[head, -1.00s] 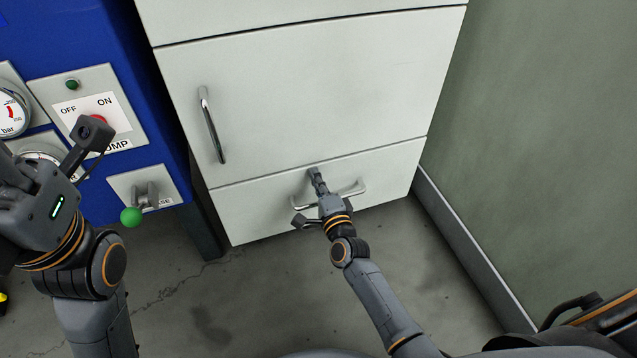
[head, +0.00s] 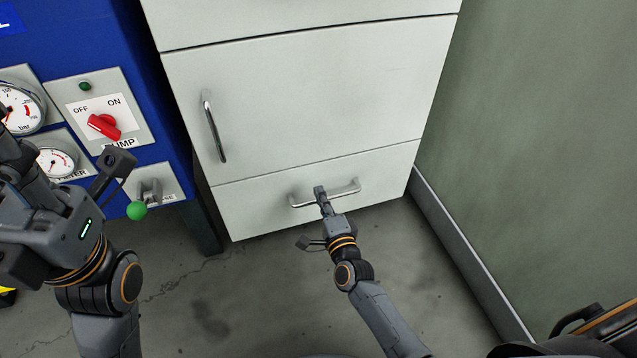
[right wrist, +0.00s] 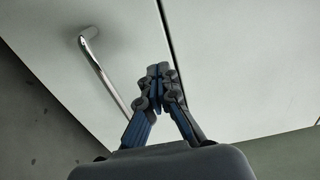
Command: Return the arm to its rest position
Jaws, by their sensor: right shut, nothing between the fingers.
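My right gripper (head: 320,190) is in front of the white lower drawer (head: 385,167), its fingertips overlapping the bar handle (head: 347,191) in the head view. In the right wrist view its fingertips (right wrist: 158,72) are together with nothing between them, and the handle (right wrist: 105,75) lies to their left, apart from them. The drawer looks flush with the cabinet. My left gripper (head: 18,165) is at the left edge in front of the blue machine; its fingers are partly cut off and their opening is unclear.
The blue machine (head: 100,45) carries a red pump switch (head: 104,126), gauges (head: 22,108) and a green-knobbed lever (head: 137,210) near my left arm. A taller cabinet door (head: 310,100) is above the drawer. A green wall (head: 540,130) stands at right. Floor (head: 250,300) is open below.

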